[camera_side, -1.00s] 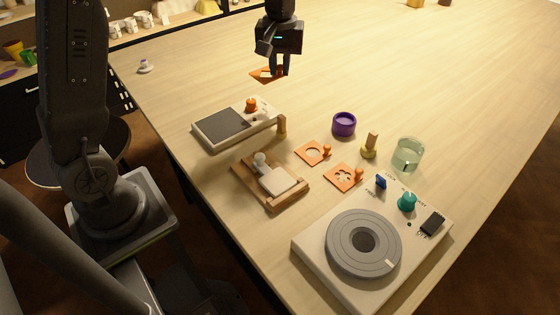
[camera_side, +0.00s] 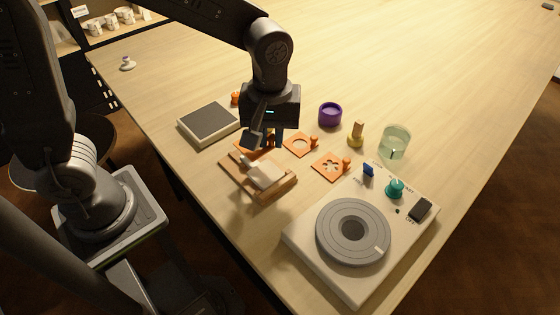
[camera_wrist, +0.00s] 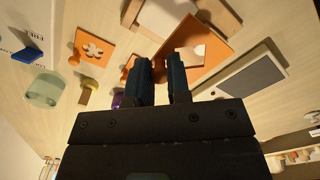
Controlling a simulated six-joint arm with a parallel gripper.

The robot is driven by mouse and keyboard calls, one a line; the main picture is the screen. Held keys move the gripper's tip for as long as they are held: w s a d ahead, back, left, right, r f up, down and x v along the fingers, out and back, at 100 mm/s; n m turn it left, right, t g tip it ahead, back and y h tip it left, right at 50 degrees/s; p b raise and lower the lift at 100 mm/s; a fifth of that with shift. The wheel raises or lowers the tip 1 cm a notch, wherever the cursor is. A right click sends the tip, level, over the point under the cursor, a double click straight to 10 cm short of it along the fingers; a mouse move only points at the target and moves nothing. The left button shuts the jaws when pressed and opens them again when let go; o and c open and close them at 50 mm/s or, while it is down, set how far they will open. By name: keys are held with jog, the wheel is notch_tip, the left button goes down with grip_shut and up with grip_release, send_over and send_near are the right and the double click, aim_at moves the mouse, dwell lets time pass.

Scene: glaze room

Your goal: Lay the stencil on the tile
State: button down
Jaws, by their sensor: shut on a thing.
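My gripper (camera_side: 275,143) is shut on the knob of an orange stencil (camera_side: 243,146) and holds it just behind the wooden holder. The stencil is partly hidden by my gripper in the side view; in the wrist view its orange plate (camera_wrist: 218,42) reaches out beyond my fingers (camera_wrist: 160,82), with a pale opening in it. The pale tile (camera_side: 268,176) lies in the wooden holder (camera_side: 285,186), left of the turntable. In the wrist view the tile (camera_wrist: 160,17) shows at the top, beside the stencil. I cannot tell the exact gap between stencil and holder.
Two orange stencils, one round-holed (camera_side: 289,144) and one flower-cut (camera_side: 323,173), lie right of the holder. A grey-topped device (camera_side: 208,123), purple cup (camera_side: 330,118), yellow-based tool (camera_side: 356,136), glass jar (camera_side: 395,145) and turntable unit (camera_side: 310,265) stand around.

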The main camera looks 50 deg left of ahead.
aim_at(281, 174)
jog(key=d+f, duration=0.1)
jog(key=d, duration=0.1)
jog(key=shift+d+f, duration=0.3)
jog(key=shift+f, duration=2)
jog(key=c, duration=1.1)
grip_release()
jog(key=shift+f, duration=0.1)
notch_tip(281, 174, up, 12)
jog(key=s+a+r+m+t, duration=0.1)
jog(key=s+a+m+t, duration=0.1)
jog(key=s+a+m, duration=0.1)
jog(key=s+a+r+m+t, duration=0.1)
jog(key=s+a+m, duration=0.2)
jog(key=s+a, duration=0.1)
jog(key=s+a+r+m+t, duration=0.1)
jog(key=s+a+m+t, duration=0.1)
jog(key=a, duration=0.4)
jog(key=shift+s+m+t, duration=0.3)
jog(key=shift+s+m, duration=0.2)
jog(key=shift+s, duration=0.35)
